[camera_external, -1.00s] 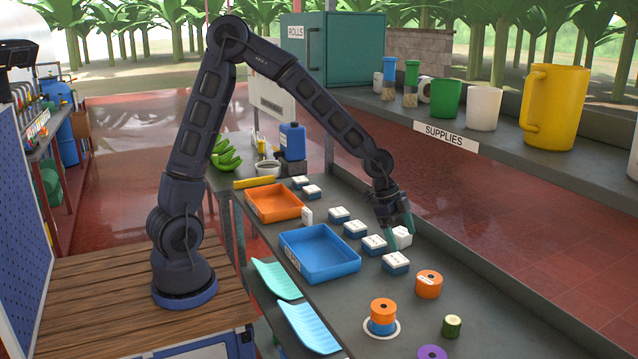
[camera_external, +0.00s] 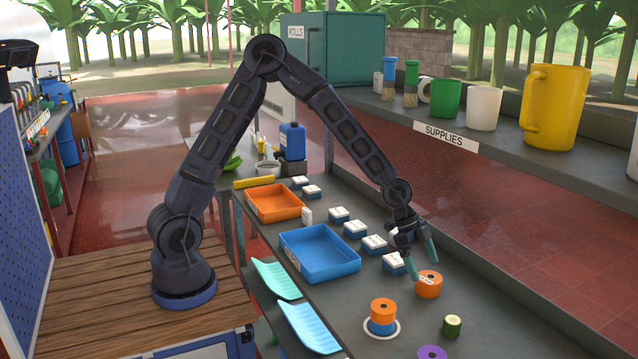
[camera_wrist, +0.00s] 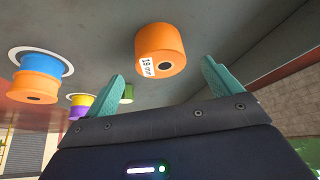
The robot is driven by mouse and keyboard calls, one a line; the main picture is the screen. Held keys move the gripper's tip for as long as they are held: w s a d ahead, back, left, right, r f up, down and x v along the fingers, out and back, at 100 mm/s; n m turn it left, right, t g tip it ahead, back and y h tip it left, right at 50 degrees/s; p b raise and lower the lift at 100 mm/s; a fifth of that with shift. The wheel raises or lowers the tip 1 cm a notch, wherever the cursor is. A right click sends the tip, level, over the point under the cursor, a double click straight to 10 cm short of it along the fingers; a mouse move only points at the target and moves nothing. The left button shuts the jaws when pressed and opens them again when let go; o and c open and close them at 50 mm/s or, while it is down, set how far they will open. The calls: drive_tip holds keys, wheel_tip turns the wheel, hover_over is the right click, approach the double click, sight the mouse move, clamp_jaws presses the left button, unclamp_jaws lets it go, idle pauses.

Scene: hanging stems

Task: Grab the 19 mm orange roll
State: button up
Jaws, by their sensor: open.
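An orange roll (camera_external: 428,285) stands on the grey bench by itself; in the wrist view the orange roll (camera_wrist: 160,50) bears a white label reading 19 mm. My gripper (camera_external: 424,262) is open, with teal fingers just above and behind this roll. In the wrist view the roll lies beyond and between the spread fingertips of my gripper (camera_wrist: 162,68), and nothing is held. Another orange roll (camera_external: 383,306) sits on top of a blue roll (camera_external: 383,327) on a white ring; this stack also shows at left in the wrist view.
A green roll (camera_external: 452,326) and a purple roll (camera_external: 432,353) are at the front right. A row of white-topped blue boxes (camera_external: 374,245) runs behind. A blue tray (camera_external: 352,266) and orange tray (camera_external: 299,207) lie left. A raised shelf (camera_external: 560,150) runs along the right.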

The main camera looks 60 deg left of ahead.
sight(429, 277)
drive_tip(key=shift+x, duration=2.65)
drive_tip(key=c, duration=1.1)
drive_tip(key=shift+r, duration=0.1)
drive_tip(key=shift+c, duration=0.2)
drive_tip(key=shift+w, duration=0.1)
